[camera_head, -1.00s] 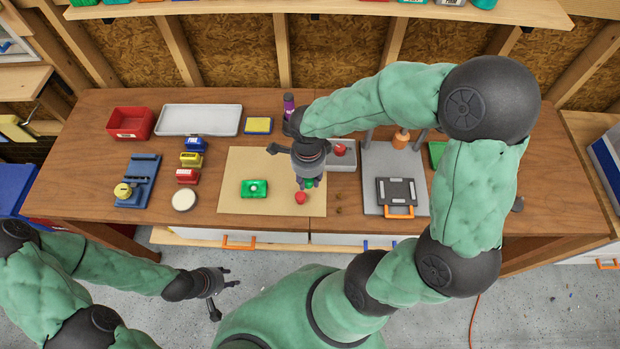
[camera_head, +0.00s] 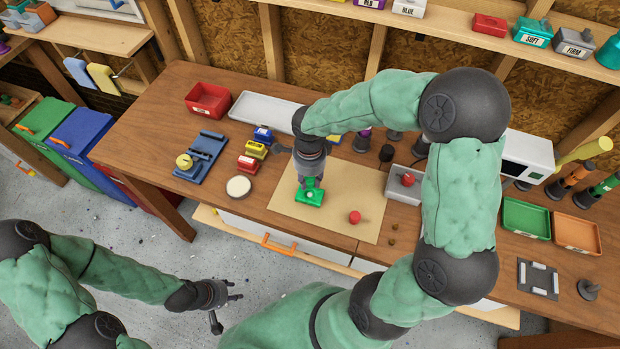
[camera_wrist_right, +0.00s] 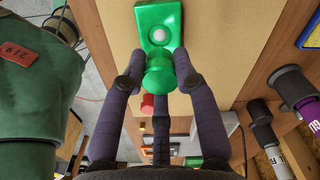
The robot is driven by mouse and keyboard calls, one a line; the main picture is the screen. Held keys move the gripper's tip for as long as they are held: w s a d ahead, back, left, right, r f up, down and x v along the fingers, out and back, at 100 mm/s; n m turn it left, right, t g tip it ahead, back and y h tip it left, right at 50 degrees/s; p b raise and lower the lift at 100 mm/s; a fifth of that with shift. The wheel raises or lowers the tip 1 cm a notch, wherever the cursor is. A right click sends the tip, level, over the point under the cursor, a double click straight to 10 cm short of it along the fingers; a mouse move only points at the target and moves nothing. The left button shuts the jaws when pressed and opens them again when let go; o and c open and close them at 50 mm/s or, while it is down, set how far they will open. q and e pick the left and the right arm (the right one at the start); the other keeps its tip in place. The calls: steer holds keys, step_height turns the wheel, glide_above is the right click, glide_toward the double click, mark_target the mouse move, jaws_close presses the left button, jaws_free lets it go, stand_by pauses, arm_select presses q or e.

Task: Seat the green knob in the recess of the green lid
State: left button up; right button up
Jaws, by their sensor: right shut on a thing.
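The green lid (camera_head: 309,198) lies flat on the tan mat, and it also shows in the right wrist view (camera_wrist_right: 158,14), with a pale round recess in its middle. My right gripper (camera_head: 308,181) is shut on the green knob (camera_wrist_right: 159,72) and points down at the lid. The knob sits between the fingers, close to the lid's edge in the wrist view. Its exact height over the lid is hard to tell. The recess is uncovered in the wrist view. My left gripper (camera_head: 227,303) is open and empty, out in front of the bench above the floor.
A red knob (camera_head: 355,217) stands on the tan mat (camera_head: 338,189) right of the lid. A grey block with a red knob (camera_head: 407,180) is further right. Small red and yellow blocks (camera_head: 248,163) and a round pale disc (camera_head: 238,186) stand left of the mat.

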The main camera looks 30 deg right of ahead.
mark_target(310, 186)
steer(key=shift+f+b, duration=0.15)
steer(key=shift+b, duration=0.25)
step_height(310, 186, down, 4)
steer(key=b, duration=0.4)
steer(key=shift+f+b, duration=0.35)
steer(key=shift+b, duration=0.15)
stand_by(0.4)
stand_by(0.5)
steer(key=o, duration=1)
steer(key=shift+c, duration=0.2)
steer(key=shift+o, duration=0.3)
steer(key=o, duration=0.3)
steer(key=shift+o, duration=0.2)
